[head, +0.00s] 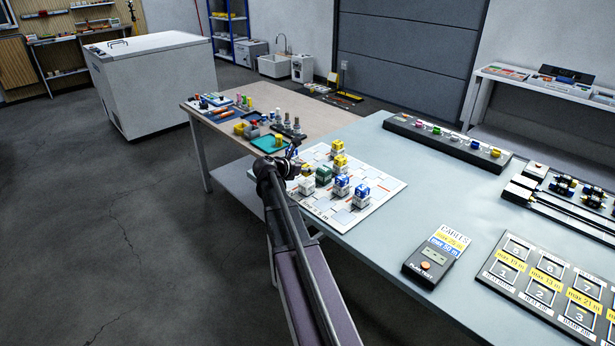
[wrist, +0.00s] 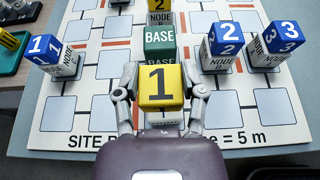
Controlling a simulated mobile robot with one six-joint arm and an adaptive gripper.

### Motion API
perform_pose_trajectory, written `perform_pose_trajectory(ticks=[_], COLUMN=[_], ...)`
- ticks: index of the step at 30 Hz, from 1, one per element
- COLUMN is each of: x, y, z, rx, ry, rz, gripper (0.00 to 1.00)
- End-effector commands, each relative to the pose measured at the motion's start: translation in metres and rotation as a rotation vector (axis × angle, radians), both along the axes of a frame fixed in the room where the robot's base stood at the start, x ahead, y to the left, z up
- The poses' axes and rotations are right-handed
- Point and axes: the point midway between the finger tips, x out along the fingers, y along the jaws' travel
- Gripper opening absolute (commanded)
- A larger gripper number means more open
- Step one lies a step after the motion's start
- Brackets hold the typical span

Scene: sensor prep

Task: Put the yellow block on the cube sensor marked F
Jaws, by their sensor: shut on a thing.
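In the wrist view, my gripper (wrist: 160,105) is shut on the yellow block (wrist: 162,82), with a finger on each side. The block shows a black 1. It is over the near edge of the site board (wrist: 95,140); a pale surface shows just below it, and I cannot tell whether they touch. Cube sensors stand around it: one under a blue 1 (wrist: 62,62), one under a blue 2 (wrist: 221,62), one under a blue 3 (wrist: 268,60), and one under a yellow 2 (wrist: 160,18). No F is legible. In the head view my gripper is small and partly hidden by the arm.
A green BASE cube (wrist: 160,42) stands just beyond the held block. A teal tray (head: 268,143) lies beyond the board. On the grey table are a cable tester (head: 432,258), a numbered panel (head: 548,288) and a long strip of coloured parts (head: 448,142).

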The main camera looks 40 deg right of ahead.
Motion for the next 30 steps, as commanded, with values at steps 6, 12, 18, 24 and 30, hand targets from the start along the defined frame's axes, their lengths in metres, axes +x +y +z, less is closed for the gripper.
perform_pose_trajectory(ticks=[6,12,18,24,30], x=[-0.002,-0.001,-0.001,-0.001,-0.001], y=[0.001,0.001,0.001,0.001,0.002], z=[-0.025,-0.034,-0.034,-0.034,-0.037], rx=[0.000,0.000,0.000,0.000,0.000], ry=[0.000,0.000,0.000,0.000,0.000], rz=[0.000,0.000,0.000,0.000,0.001], gripper=[0.17,0.17,0.17,0.17,0.65])
